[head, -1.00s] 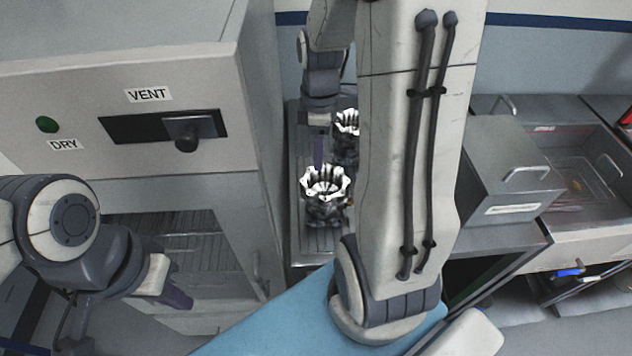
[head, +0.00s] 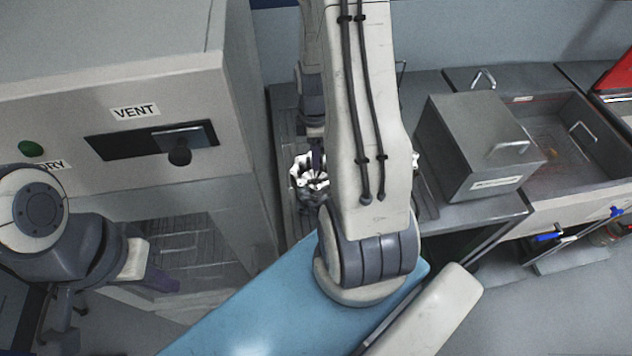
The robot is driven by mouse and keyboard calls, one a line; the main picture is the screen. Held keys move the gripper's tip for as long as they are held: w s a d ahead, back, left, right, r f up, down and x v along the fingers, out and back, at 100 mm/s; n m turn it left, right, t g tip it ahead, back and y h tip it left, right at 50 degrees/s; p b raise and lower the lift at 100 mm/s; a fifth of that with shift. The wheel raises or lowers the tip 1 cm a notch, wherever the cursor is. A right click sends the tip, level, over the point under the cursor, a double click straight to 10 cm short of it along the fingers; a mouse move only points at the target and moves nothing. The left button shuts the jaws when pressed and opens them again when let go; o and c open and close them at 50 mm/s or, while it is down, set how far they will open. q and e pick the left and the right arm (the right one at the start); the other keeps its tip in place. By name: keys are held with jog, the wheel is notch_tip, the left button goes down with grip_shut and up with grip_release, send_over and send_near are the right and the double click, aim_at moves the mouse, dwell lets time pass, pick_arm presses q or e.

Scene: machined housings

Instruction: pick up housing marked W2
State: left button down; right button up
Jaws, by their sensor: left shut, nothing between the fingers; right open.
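A white-topped, crown-shaped housing (head: 301,172) stands on a grey ribbed tray (head: 284,125) in the middle of the head view. My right forearm hides much of it, and I cannot read any mark on it. My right gripper (head: 317,160) is open, with a dark finger showing at the housing's rim. I cannot tell whether it touches. A small white, housing-like part (head: 415,160) shows at the right edge of my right arm. My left gripper (head: 163,281) is shut and empty at the lower left, in front of the grey cabinet.
The grey cabinet (head: 150,60) with VENT and DRY labels stands close on the left. A grey metal box with a handle (head: 475,140) sits right of my arm, beside a sink-like basin (head: 560,150). A blue-handled item (head: 549,237) lies at lower right.

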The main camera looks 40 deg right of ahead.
jog(key=shift+f, duration=0.65)
grip_shut()
jog(key=shift+r, duration=0.1)
dwell(0.8)
